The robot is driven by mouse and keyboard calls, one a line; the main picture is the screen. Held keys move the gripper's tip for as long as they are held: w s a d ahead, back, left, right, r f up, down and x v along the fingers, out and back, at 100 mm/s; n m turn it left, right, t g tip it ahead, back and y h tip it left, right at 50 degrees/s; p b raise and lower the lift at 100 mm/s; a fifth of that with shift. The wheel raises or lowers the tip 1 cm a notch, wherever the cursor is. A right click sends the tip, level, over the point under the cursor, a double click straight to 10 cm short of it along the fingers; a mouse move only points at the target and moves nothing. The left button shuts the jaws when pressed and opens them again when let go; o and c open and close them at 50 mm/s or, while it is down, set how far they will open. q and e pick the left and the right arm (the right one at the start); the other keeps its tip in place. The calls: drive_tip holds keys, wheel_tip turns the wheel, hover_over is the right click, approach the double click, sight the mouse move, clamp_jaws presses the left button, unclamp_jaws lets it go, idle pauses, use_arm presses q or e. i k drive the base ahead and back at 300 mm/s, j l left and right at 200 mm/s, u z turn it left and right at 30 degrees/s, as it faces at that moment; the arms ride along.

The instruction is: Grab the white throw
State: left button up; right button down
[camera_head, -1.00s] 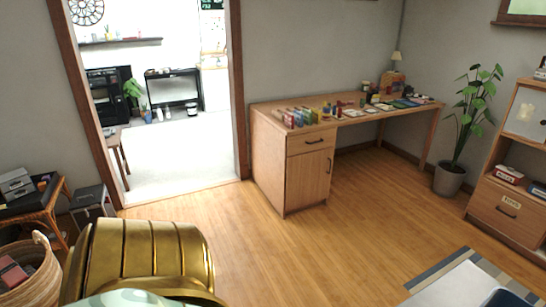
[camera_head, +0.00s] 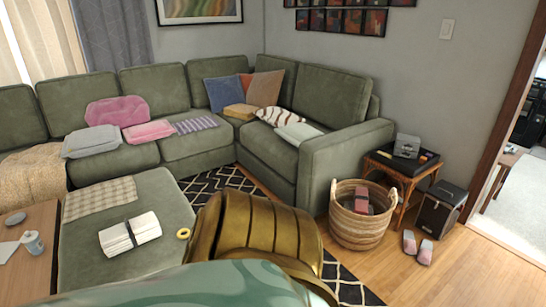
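A folded white cloth (camera_head: 298,134) lies on the right-hand seat of the green sectional (camera_head: 345,160), in front of a striped white and brown pillow (camera_head: 282,116). A white folded bundle with a dark band (camera_head: 130,234) lies on the green ottoman (camera_head: 90,262) in the near left. I cannot tell for sure which of these is the white throw. Neither of my grippers is in view. Gold and pale green parts of my own body fill the bottom middle and hide some of the floor and the ottoman's right side.
Pink, grey and striped textiles lie on the sofa's left part, with a tan knit blanket (camera_head: 32,175). A checked cloth (camera_head: 100,197) and a yellow ring (camera_head: 183,233) are on the ottoman. A wicker basket (camera_head: 350,232), rattan table (camera_head: 411,190), dark box (camera_head: 441,208) and slippers (camera_head: 417,246) stand right. Floor at lower right is clear.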

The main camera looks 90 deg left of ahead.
sight(126, 235)
drive_tip(key=u, duration=3.95)
